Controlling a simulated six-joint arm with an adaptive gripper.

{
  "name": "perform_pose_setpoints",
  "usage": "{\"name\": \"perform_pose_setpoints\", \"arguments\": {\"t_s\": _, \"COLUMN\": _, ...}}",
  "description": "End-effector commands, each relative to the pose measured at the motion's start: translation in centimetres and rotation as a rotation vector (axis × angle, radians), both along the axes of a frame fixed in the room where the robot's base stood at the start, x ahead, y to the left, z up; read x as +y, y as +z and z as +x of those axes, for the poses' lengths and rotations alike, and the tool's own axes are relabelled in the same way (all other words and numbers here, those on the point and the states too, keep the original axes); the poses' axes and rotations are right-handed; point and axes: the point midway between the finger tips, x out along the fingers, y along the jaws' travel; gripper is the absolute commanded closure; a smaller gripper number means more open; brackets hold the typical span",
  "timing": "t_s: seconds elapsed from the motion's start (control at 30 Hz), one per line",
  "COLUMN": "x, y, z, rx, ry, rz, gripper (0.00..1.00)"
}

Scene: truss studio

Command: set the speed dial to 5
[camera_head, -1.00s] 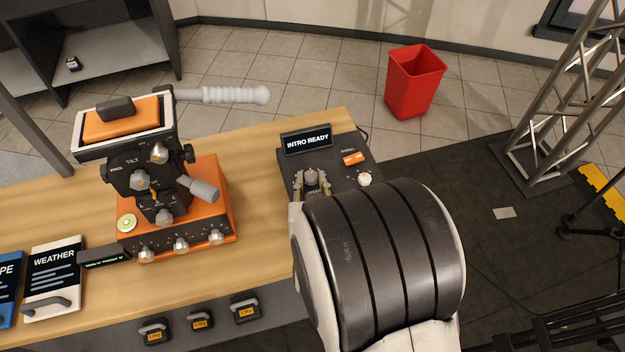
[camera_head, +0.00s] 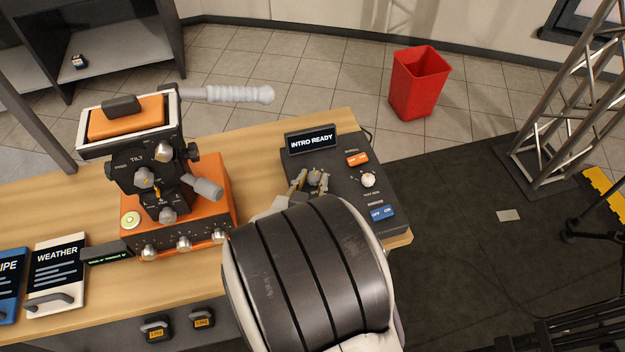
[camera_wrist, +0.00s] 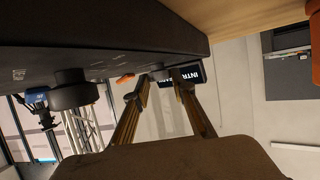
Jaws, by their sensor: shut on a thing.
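The speed dial (camera_head: 316,178) appears to be the small grey knob at the left of the dark control console (camera_head: 345,168). Its scale and label are covered by my arm, so I cannot read its setting. My gripper (camera_head: 309,182) has its two fingers around this knob, shut on it. In the wrist view my gripper (camera_wrist: 160,88) shows its two fingers from behind, reaching to the underside-looking panel. The knob between them is mostly hidden there.
On the console are a display (camera_head: 311,139) reading INTRO READY, an orange switch (camera_head: 357,159), a white knob (camera_head: 368,180) and a blue OFF/ON switch (camera_head: 382,213). An orange tripod-head unit (camera_head: 205,190) stands left on the wooden table. A red bin (camera_head: 418,84) is beyond.

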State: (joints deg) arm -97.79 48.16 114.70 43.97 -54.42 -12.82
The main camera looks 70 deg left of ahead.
Motion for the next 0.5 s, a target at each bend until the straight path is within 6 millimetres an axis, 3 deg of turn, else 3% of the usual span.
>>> {"name": "perform_pose_setpoints", "arguments": {"t_s": 0.37, "x": 0.13, "y": 0.17, "z": 0.06, "rx": -0.002, "ry": -0.003, "rz": 0.005, "gripper": 0.96}}
{"name": "perform_pose_setpoints", "arguments": {"t_s": 0.4, "x": 0.13, "y": 0.17, "z": 0.07, "rx": -0.001, "ry": -0.003, "rz": 0.004, "gripper": 0.67}}
{"name": "perform_pose_setpoints", "arguments": {"t_s": 0.43, "x": 0.13, "y": 0.17, "z": 0.07, "rx": -0.001, "ry": -0.003, "rz": 0.004, "gripper": 0.60}}
{"name": "perform_pose_setpoints", "arguments": {"t_s": 0.5, "x": 0.11, "y": 0.14, "z": 0.06, "rx": -0.001, "ry": -0.003, "rz": 0.004, "gripper": 0.58}}
